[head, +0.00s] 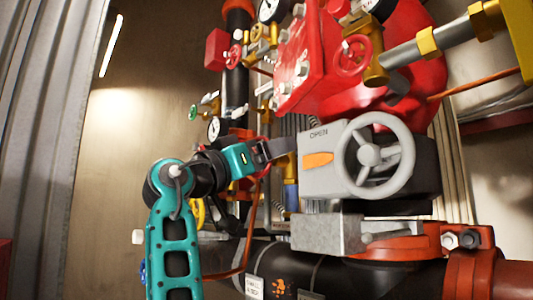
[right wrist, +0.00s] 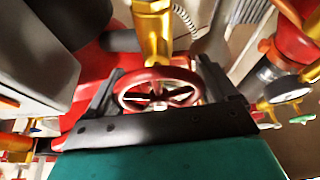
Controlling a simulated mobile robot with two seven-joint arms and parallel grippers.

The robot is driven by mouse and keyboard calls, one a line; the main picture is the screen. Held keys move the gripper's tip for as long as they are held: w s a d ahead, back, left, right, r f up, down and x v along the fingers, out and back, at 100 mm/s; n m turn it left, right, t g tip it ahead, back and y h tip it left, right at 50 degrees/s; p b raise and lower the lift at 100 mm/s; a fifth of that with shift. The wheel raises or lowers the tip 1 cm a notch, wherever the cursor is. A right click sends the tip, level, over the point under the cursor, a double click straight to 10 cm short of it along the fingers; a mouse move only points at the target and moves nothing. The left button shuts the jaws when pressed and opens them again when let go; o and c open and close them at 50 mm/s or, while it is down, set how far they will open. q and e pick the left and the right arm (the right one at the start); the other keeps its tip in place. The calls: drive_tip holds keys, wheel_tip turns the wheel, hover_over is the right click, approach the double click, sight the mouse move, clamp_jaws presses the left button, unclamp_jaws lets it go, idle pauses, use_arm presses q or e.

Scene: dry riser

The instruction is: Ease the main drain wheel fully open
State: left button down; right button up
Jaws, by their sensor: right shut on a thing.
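A red handwheel (right wrist: 158,91) on a brass valve (right wrist: 152,35) shows in the right wrist view; I take it as the main drain wheel. My right gripper (right wrist: 160,92) is shut on it, with one dark finger at each side of the rim. In the head view the teal arm rises from the bottom, and its gripper (head: 280,150) points right, the fingertips passing behind a grey gearbox. The gearbox hides the gripped wheel there. No mark shows how far the wheel is turned. My left gripper is in neither view.
The grey gearbox (head: 318,185) with its large grey handwheel (head: 375,155) and the word OPEN stands close to the right gripper. Red and brass valves and gauges (head: 214,130) crowd behind. A black pipe (head: 310,272) runs below. Free room lies left, before the wall (head: 110,150).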

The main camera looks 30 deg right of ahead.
drive_tip(key=shift+w+f+n+t+y, duration=0.2)
drive_tip(key=shift+n+y, duration=1.25)
drive_tip(key=shift+n, duration=3.5)
drive_tip(key=shift+s+f+n+t+y, duration=0.25)
drive_tip(key=shift+n+y, duration=1.15)
drive_tip(key=shift+n, duration=3.5)
drive_tip(key=shift+w+f+n+t+y, duration=0.4)
drive_tip(key=shift+n+y, duration=1.05)
drive_tip(key=shift+n, duration=3.5)
drive_tip(key=shift+s+f, duration=0.1)
drive_tip(key=o, duration=0.8)
drive_tip(key=shift+o, duration=0.2)
